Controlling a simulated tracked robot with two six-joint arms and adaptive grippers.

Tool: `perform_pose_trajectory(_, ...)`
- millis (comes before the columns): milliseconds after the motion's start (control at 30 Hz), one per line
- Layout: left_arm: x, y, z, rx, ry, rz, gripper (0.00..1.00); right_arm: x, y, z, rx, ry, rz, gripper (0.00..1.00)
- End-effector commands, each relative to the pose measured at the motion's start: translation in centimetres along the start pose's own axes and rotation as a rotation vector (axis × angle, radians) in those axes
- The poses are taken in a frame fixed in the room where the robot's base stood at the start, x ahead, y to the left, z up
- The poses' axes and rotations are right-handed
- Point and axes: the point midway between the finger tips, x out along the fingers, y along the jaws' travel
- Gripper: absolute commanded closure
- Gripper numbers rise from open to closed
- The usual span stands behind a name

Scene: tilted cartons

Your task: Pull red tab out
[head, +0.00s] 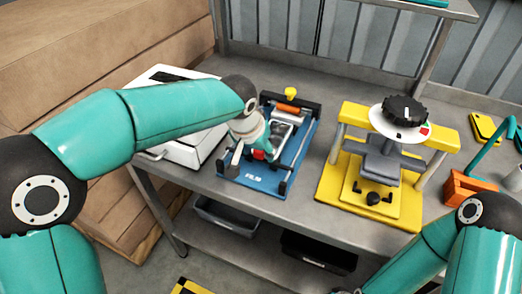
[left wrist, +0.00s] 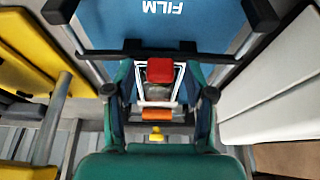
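The red tab (head: 259,155) is a small red block at the near end of a silver frame on the blue film device (head: 254,178), which is marked FILM. In the left wrist view the red tab (left wrist: 160,70) lies between the two fingers of my left gripper (left wrist: 160,76), with a gap on each side. My left gripper (head: 256,148) is open over the device and partly hides the frame in the head view. My right arm comes in at the lower right, and its gripper is out of the picture.
A yellow press (head: 372,200) with a black knob stands right of the blue device. A white box-shaped machine (head: 180,150) stands on its left. An orange handle (head: 287,108) and a yellow knob (head: 291,92) are at the device's back.

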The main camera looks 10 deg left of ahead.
Motion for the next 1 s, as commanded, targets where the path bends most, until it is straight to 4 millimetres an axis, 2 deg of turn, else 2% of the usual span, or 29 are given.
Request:
perform_pose_trajectory(167,-0.1,0.0,0.0,0.000,0.001,0.000,0.46,0.0,0.0,0.0,0.000,0.000,0.000,0.60)
perform_pose_trajectory(333,-1.5,0.0,-0.1,0.000,0.003,0.000,0.46,-0.1,0.0,0.0,0.000,0.000,0.000,0.60)
perform_pose_trajectory(800,-10.1,0.1,0.0,0.001,0.003,0.002,0.46,0.0,0.0,0.0,0.000,0.000,0.000,0.60)
perform_pose_trajectory(1000,-11.8,0.1,0.1,0.001,0.001,0.001,0.46,0.0,0.0,0.0,0.000,0.000,0.000,0.60)
